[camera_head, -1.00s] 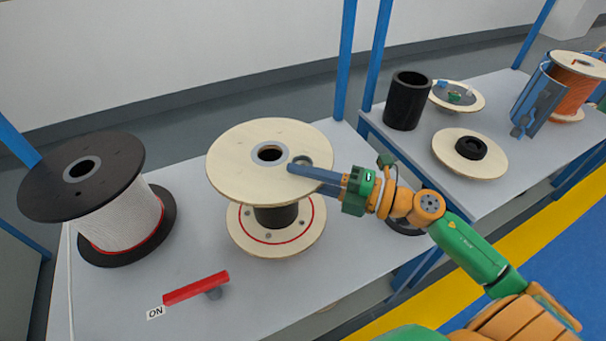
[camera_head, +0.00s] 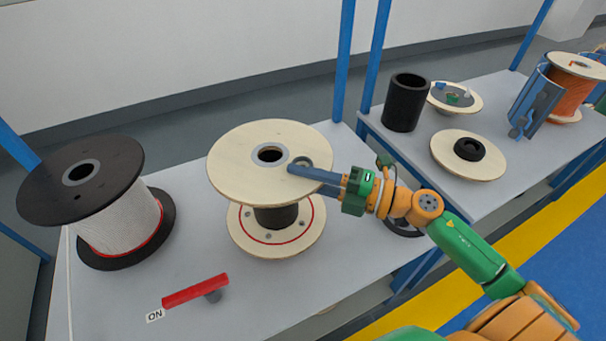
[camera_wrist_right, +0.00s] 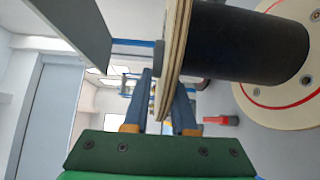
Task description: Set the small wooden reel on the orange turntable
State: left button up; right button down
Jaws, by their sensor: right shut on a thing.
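The wooden reel (camera_head: 232,176) has pale round flanges and a black core (camera_head: 276,217); its lower flange (camera_head: 250,239) carries a red ring. It stands upright over the near table, and I cannot tell whether its underside touches the table. My right gripper (camera_head: 297,170) is shut on the edge of the upper flange, at its right side. In the right wrist view my right gripper (camera_wrist_right: 165,88) has one finger on each face of the flange (camera_wrist_right: 176,45), beside the black core (camera_wrist_right: 248,42). I cannot make out an orange turntable. My left gripper is not in view.
A black-flanged reel of white cable (camera_head: 120,222) stands left. A red lever (camera_head: 196,290) beside an ON label is in front. The right table holds a black cylinder (camera_head: 405,102), pale discs (camera_head: 470,170) and a reel of orange cable (camera_head: 577,92). Bare tabletop (camera_head: 270,300) lies in front.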

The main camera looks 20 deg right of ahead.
jog(key=shift+f+b, duration=0.35)
jog(key=shift+f, duration=0.05)
dwell(0.4)
jog(key=c, duration=1)
grip_release()
jog(key=shift+s, duration=0.1)
jog(key=v, duration=1.1)
jog(key=shift+p, duration=0.45)
